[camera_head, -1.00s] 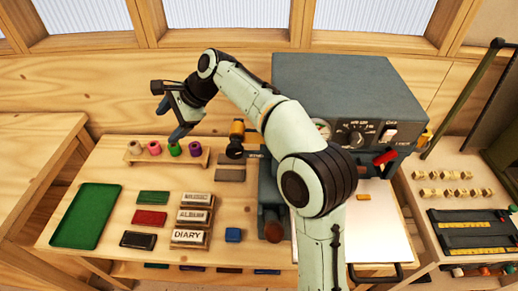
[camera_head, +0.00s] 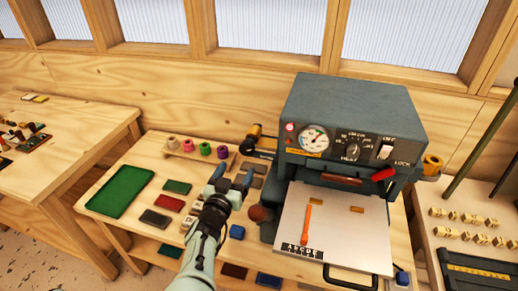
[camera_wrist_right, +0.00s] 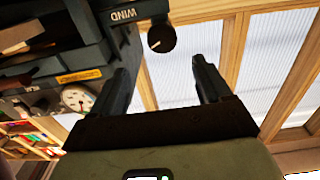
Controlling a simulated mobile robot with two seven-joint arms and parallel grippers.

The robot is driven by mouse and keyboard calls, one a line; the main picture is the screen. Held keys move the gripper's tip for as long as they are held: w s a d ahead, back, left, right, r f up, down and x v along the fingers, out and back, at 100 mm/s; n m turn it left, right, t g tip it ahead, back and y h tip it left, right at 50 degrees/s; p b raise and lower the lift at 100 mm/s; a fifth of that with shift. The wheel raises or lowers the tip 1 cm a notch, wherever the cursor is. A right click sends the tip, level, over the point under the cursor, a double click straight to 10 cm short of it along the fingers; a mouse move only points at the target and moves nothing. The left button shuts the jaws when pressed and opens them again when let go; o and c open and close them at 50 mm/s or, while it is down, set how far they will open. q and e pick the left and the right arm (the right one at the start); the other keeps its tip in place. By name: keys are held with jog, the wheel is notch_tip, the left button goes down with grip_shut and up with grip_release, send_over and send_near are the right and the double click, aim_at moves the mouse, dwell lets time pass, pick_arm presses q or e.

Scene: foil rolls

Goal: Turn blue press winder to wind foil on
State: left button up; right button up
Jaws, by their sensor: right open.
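The blue-grey press (camera_head: 352,105) stands at the back of the bench. Its winder, a dark round knob (camera_head: 247,147), sticks out on its left side by a gold foil roll (camera_head: 254,131). In the right wrist view, the winder knob (camera_wrist_right: 161,38) is beside an arm marked WIND (camera_wrist_right: 124,15). My right gripper (camera_head: 234,176) is open and empty, below and left of the winder in the head view. In the wrist view its two fingers (camera_wrist_right: 164,80) are spread, with the knob beyond the gap and apart from them. My left gripper is out of view.
A rack of coloured rolls (camera_head: 198,153), a green tray (camera_head: 120,192) and several coloured blocks (camera_head: 169,203) lie left. A red ball handle (camera_head: 261,213) sits at the press's left front. The white plate (camera_head: 345,235) extends forward. A second roll (camera_head: 432,165) is at the right.

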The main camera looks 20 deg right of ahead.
aim_at(246, 150)
jog(key=p+x, duration=0.1)
jog(key=x, duration=1.1)
jog(key=shift+w+a+r+p, duration=0.15)
jog(key=shift+w+p, duration=0.1)
jog(key=shift+p, duration=0.15)
jog(key=shift+w+d, duration=0.35)
jog(key=shift+w, duration=0.1)
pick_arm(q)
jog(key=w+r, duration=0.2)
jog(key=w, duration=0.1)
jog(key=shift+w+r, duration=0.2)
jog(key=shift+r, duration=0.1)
pick_arm(e)
jog(key=shift+f, duration=0.2)
